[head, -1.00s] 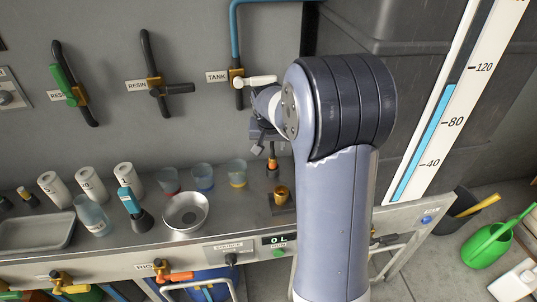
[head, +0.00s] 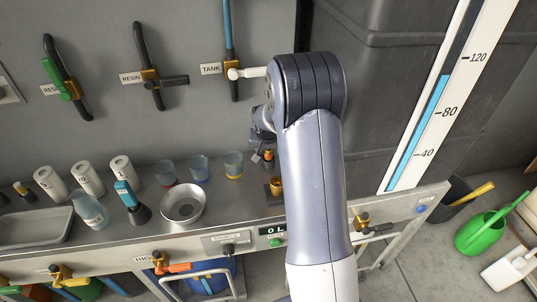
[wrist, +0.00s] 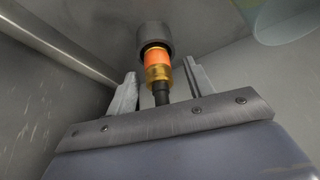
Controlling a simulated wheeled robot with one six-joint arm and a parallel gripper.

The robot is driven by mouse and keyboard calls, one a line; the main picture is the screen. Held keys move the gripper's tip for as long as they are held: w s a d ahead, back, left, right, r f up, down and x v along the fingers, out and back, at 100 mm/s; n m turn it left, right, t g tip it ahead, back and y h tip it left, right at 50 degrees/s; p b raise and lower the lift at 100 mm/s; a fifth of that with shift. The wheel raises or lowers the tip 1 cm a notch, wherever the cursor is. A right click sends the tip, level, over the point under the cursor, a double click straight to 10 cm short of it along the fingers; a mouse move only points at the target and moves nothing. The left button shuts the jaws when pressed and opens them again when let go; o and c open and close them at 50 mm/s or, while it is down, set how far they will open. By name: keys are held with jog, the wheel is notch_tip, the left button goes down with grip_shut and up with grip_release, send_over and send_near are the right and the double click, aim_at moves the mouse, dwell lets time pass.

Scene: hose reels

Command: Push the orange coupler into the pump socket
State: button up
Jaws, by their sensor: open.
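The orange coupler (wrist: 157,60) has a brass collar and a black stem behind it. In the wrist view its far end meets a dark round cup (wrist: 154,35); how deep it sits I cannot tell. My gripper (wrist: 163,88) is open, with one finger on each side of the brass collar and stem and gaps showing. In the head view the coupler (head: 268,155) is small, above the back of the bench, and my gripper (head: 262,148) is beside it, partly hidden by my arm. No part is clearly marked as the pump socket.
A brass fitting (head: 276,186) stands on the bench just below the coupler. A metal bowl (head: 183,205), cups (head: 233,164) and white rolls (head: 122,172) stand to the left. The TANK valve (head: 234,73) is on the wall above. A scale board (head: 437,110) rises at right.

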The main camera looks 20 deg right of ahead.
jog(key=shift+f, duration=0.1)
jog(key=c, duration=1.1)
